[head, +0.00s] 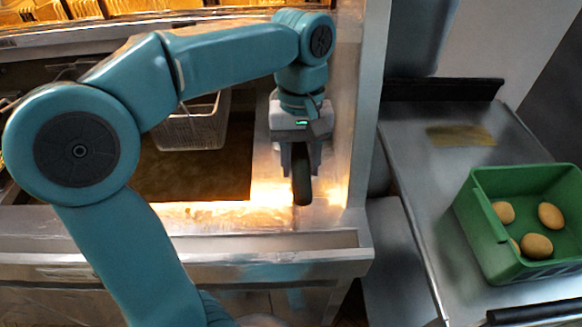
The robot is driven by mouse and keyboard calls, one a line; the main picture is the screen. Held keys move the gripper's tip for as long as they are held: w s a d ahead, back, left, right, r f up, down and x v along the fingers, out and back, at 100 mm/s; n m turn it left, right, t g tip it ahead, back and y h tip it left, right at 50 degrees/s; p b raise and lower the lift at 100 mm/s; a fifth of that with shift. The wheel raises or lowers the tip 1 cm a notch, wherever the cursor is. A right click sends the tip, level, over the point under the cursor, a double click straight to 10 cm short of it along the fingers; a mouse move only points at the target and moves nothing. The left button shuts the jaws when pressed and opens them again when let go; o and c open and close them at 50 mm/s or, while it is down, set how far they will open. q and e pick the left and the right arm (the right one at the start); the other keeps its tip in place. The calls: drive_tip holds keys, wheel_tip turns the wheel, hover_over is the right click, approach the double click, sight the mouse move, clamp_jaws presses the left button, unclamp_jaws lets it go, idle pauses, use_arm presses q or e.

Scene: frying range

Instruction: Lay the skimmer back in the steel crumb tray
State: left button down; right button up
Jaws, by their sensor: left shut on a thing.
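My left gripper (300,158) points down over the bright steel strip at the right end of the fryer. It is shut on a dark handle (302,188), which looks like the skimmer's. The handle's near end sticks out below the jaws. The skimmer's head cannot be made out; the gripper and arm hide what lies behind. I cannot tell whether the skimmer touches the steel beneath. No separate crumb tray can be told for sure; a long steel trough-like ledge (225,270) runs along the fryer's front. My right gripper is not in view.
A wire fry basket (192,128) hangs in the dark oil vat (205,178), left of the gripper. A steel upright (368,110) stands just right of it. A green crate (478,222) with several brown, egg-shaped items sits on the steel counter (425,205) at right.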

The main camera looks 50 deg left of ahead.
use_arm(q)
drive_tip(key=shift+w+a+f, duration=0.1)
drive_tip(key=shift+w+a, duration=0.3)
drive_tip(key=shift+w, duration=0.4)
drive_tip(key=shift+w+a+f+p, duration=0.15)
drive_tip(key=shift+w+p, duration=0.15)
drive_tip(key=shift+w, duration=0.15)
wheel_tip(320, 180, down, 6)
drive_tip(key=b, duration=0.4)
drive_tip(key=shift+f, duration=0.2)
drive_tip(key=shift+w, duration=0.15)
drive_tip(key=c, duration=0.6)
unclamp_jaws()
drive_tip(key=shift+o, duration=0.2)
